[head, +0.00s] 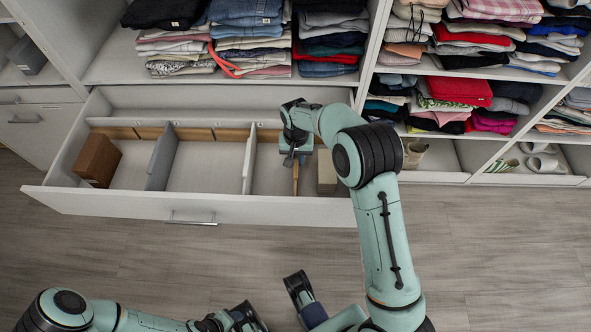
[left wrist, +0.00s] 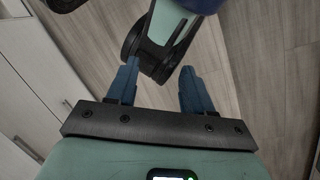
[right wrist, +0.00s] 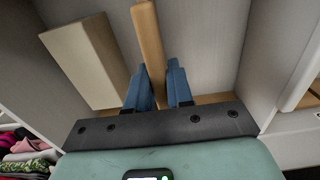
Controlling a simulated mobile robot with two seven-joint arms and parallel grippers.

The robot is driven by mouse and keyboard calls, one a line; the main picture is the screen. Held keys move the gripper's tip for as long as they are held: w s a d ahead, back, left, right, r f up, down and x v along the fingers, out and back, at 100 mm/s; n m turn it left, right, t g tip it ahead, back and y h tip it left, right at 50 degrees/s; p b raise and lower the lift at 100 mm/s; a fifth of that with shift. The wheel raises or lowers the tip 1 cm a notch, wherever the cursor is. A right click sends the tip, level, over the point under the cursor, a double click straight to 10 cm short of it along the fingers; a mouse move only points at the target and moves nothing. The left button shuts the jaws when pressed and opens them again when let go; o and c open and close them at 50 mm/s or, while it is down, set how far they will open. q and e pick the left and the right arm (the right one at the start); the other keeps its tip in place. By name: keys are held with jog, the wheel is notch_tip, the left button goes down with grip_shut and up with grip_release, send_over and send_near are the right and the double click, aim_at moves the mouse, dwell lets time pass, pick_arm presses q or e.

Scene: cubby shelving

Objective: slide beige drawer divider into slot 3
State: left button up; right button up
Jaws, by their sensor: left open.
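The beige drawer divider (head: 295,180) is a thin tan board seen edge-on inside the open white drawer (head: 130,203). My right gripper (head: 292,161) is over the drawer, with its fingers on either side of the board. In the right wrist view the divider (right wrist: 148,40) runs up from between the blue fingers of the right gripper (right wrist: 159,66), which look closed on it. The board's lower edge and its fit in any slot are hidden. My left gripper (left wrist: 158,66) is open and empty over the floor, away from the drawer.
A grey divider (head: 161,158) and a white divider (head: 249,158) stand in the drawer to the left. A brown box (head: 97,160) lies at its left end. A beige block (head: 327,172) stands close right of the held board. Shelves of folded clothes (head: 335,40) rise behind.

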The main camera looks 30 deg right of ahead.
grip_shut()
pick_arm(q)
jog(key=shift+r, duration=0.1)
pick_arm(e)
jog(key=shift+r, duration=0.15)
jog(key=shift+r+p, duration=1.1)
jog(key=shift+r, duration=0.3)
pick_arm(q)
jog(key=s+r+g+p, duration=0.1)
jog(key=s+r+p, duration=0.2)
jog(key=r+p, duration=0.1)
jog(key=shift+s+d+r, duration=0.25)
jog(key=shift+d+r, duration=0.15)
jog(key=shift+r, duration=0.25)
pick_arm(e)
jog(key=shift+r, duration=2.6)
